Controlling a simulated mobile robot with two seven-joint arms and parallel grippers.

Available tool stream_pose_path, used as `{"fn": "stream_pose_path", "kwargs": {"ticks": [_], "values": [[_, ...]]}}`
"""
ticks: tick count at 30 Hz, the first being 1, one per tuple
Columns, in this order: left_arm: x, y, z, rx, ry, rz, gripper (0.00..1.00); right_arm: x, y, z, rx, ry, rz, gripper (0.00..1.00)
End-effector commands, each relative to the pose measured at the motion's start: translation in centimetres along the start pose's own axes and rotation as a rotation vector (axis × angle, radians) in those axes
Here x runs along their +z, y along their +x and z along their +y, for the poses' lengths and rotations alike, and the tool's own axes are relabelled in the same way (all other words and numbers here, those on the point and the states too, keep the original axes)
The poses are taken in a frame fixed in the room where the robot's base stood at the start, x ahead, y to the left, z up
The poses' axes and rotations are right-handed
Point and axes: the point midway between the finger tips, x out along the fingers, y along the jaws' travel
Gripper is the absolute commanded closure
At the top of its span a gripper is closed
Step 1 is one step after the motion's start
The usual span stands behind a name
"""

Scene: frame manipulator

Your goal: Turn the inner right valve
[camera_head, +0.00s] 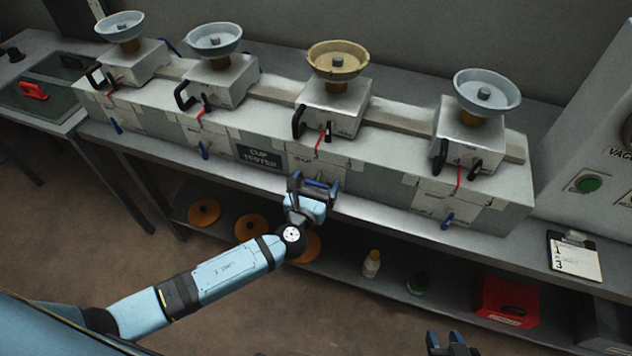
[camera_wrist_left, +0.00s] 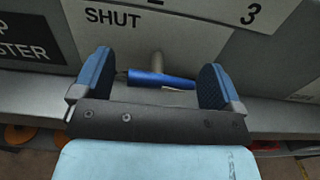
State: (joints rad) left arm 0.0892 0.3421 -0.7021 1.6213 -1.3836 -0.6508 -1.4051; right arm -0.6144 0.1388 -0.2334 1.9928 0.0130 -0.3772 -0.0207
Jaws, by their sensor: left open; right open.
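The inner right valve is the third from the left on the front of the long grey cup tester. Its blue handle (camera_wrist_left: 160,79) lies roughly level between my left gripper's fingers in the left wrist view, below a panel marked SHUT. My left gripper (camera_head: 315,187) is open around the handle, with a gap visible at the right finger; whether the left finger touches it I cannot tell. My right gripper (camera_head: 447,342) is open and empty at the bottom edge of the head view, far from the valve.
Other blue valve handles are at the far left (camera_head: 117,127), inner left (camera_head: 203,151) and far right (camera_head: 447,220). Cups on stands (camera_head: 338,61) sit above. A shelf below holds orange discs (camera_head: 204,212), bottles (camera_head: 371,264) and a red box (camera_head: 506,300). A clipboard (camera_head: 574,258) lies right.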

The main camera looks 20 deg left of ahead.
Motion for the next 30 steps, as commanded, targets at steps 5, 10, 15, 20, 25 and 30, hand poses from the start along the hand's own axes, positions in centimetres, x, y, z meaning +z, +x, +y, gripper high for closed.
{"fn": "stream_pose_path", "kwargs": {"ticks": [5, 10, 15, 20, 25, 30], "values": [[0.0, 0.1, 0.0, 0.0, 0.0, 0.0, 0.08, 0.0, 0.0, 0.0, 0.0, -0.001, 0.0, 0.57], [0.0, 0.1, 0.0, 0.0, 0.0, 0.0, 0.25, 0.0, 0.0, 0.0, 0.0, -0.001, 0.0, 0.57], [0.0, 0.1, 0.0, 0.0, 0.0, 0.0, 0.56, 0.0, 0.0, 0.0, -0.001, -0.001, -0.001, 0.57], [-0.1, 0.1, 0.0, 0.0, -0.006, 0.0, 0.56, 0.1, 0.0, -0.1, -0.002, -0.001, 0.0, 0.57], [-0.1, 0.1, 0.0, 0.001, -0.047, 0.0, 0.56, 0.4, 0.3, -0.1, -0.002, -0.001, 0.001, 0.57], [-0.3, 0.1, 0.0, 0.001, -0.141, -0.001, 0.56, 1.2, 0.8, -0.1, -0.002, -0.001, 0.002, 0.57]]}}
